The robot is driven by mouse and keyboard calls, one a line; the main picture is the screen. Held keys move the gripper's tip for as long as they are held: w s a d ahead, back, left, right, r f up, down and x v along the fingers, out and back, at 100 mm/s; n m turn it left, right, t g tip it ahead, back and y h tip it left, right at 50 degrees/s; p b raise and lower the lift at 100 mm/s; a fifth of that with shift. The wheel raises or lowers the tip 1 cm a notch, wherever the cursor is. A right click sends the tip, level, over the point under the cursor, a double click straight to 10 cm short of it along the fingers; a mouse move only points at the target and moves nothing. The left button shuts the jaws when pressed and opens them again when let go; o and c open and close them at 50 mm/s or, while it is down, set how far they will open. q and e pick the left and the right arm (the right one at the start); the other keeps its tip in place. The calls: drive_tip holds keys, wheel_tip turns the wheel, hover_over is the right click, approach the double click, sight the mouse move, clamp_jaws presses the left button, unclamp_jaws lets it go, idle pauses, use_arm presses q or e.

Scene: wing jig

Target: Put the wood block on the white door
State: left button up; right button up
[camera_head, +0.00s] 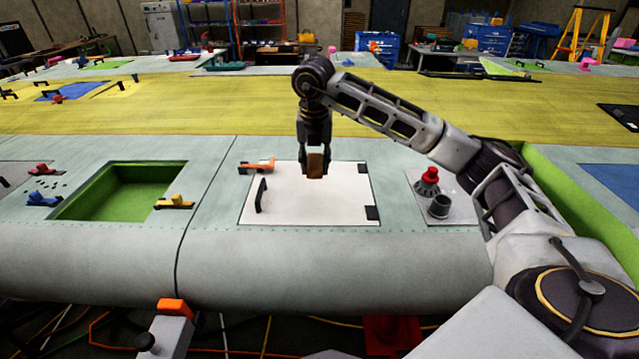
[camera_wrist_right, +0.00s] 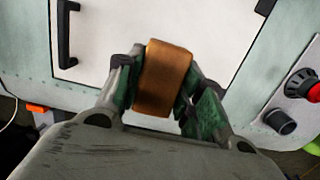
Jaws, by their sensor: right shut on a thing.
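The wood block (camera_head: 315,165) is brown and sits between the fingertips of my right gripper (camera_head: 314,160), which is shut on it. In the right wrist view the block (camera_wrist_right: 162,78) is held between the two fingers of the gripper (camera_wrist_right: 160,85). The white door (camera_head: 300,205) is a flat panel in the wing surface with a black handle (camera_head: 261,195) on its left side. The block is over the far part of the door; the head view does not clearly show the gap beneath it. My left gripper is not in view.
An orange clamp (camera_head: 257,166) lies at the door's far left edge. A red knob (camera_head: 430,175) and a dark knob (camera_head: 439,206) stand on a plate to the right. A green-lined open recess (camera_head: 118,195) is at the left, with a yellow clamp (camera_head: 175,202) beside it.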

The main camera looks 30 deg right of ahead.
drive_tip(key=shift+w, duration=0.1)
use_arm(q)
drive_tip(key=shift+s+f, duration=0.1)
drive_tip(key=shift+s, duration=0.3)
